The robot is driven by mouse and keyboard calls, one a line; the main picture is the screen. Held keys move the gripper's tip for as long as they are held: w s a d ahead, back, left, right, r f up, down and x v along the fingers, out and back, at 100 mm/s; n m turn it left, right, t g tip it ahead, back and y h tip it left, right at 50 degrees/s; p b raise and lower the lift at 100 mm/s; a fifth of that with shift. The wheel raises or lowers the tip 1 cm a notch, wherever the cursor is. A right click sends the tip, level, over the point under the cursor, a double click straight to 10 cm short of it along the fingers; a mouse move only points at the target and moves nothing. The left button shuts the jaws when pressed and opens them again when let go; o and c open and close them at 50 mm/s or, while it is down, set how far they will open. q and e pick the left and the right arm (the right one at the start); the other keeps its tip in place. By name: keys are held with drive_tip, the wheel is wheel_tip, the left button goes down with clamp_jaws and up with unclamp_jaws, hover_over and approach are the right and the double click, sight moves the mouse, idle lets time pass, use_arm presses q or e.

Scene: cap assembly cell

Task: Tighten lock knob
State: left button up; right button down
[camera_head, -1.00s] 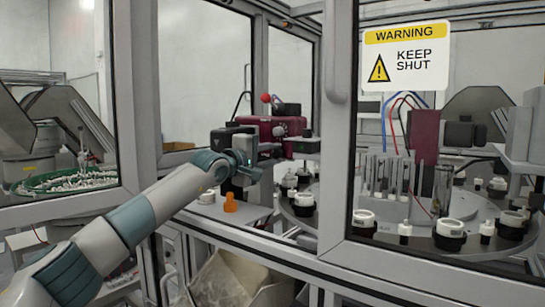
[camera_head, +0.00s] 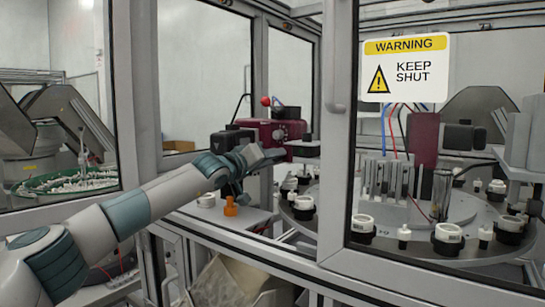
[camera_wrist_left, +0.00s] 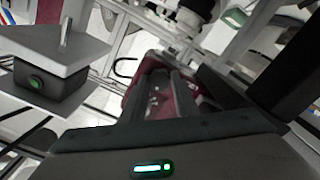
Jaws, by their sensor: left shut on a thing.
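My left gripper (camera_head: 268,158) reaches in from the left at the front of a maroon unit (camera_head: 265,131) inside the cell. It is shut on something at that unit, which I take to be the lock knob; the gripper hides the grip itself. In the left wrist view the maroon unit (camera_wrist_left: 165,97) lies straight ahead, beyond my dark gripper body with its lit green strip. A small grey round part (camera_head: 279,133) shows on the maroon unit's face, above the gripper. My right gripper is not in view.
A turntable (camera_head: 390,247) with several white-and-black parts is at the right, behind a framed door with a warning sign (camera_head: 405,68). A frame post (camera_head: 338,130) stands right of the gripper.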

use_arm(q)
drive_tip(key=shift+f+m, duration=0.2)
drive_tip(key=shift+m, duration=0.3)
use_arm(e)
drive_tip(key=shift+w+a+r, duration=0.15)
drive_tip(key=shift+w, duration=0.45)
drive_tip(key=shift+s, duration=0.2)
use_arm(q)
drive_tip(key=o, duration=1.1)
drive_tip(key=shift+c, duration=0.2)
drive_tip(key=shift+r, duration=0.15)
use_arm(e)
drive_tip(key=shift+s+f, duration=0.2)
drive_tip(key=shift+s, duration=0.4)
use_arm(q)
drive_tip(key=shift+s+a, duration=0.1)
drive_tip(key=shift+s, duration=0.05)
